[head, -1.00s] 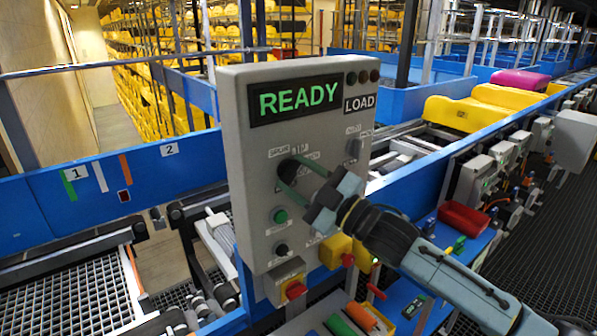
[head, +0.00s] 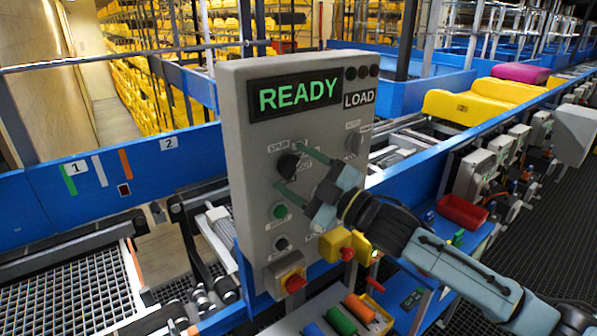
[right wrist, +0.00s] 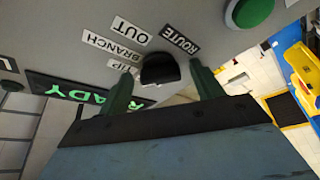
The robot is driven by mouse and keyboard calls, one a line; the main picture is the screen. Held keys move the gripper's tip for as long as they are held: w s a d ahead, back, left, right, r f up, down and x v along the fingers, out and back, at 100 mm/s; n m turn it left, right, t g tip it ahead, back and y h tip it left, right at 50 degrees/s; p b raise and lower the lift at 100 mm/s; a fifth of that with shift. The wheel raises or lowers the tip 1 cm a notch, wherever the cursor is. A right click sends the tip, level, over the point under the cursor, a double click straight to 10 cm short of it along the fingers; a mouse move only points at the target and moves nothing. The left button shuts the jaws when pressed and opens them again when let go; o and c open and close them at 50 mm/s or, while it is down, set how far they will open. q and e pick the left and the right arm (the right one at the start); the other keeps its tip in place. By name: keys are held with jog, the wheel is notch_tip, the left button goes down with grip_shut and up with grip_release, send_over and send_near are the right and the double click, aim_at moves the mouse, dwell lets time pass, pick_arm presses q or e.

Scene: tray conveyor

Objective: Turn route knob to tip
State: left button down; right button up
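The black route knob (head: 287,165) is on the grey control panel (head: 243,190), under a READY screen (head: 300,96). My right gripper (head: 290,166) is open in front of it, with green fingers spread above and below the knob. In the right wrist view the knob (right wrist: 160,70) sits between the open fingertips (right wrist: 163,88), with a gap on both sides. The ROUTE (right wrist: 180,41), OUT (right wrist: 131,30) and BRANCH (right wrist: 111,49) labels are readable. The TIP label (right wrist: 124,70) is partly covered by a finger. Which way the knob points is unclear. My left gripper is out of view.
A green button (head: 280,211) and a small black knob (head: 281,243) lie below on the panel. Another knob (head: 352,144) is at its right. A red-and-yellow stop button (head: 293,283) juts out at the bottom. A red bin (head: 462,212) stands to the right.

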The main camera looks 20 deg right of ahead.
jog(key=shift+s+f, duration=0.1)
jog(key=b+v, duration=0.4)
jog(key=v, duration=0.9)
jog(key=shift+s, duration=0.1)
dwell(0.3)
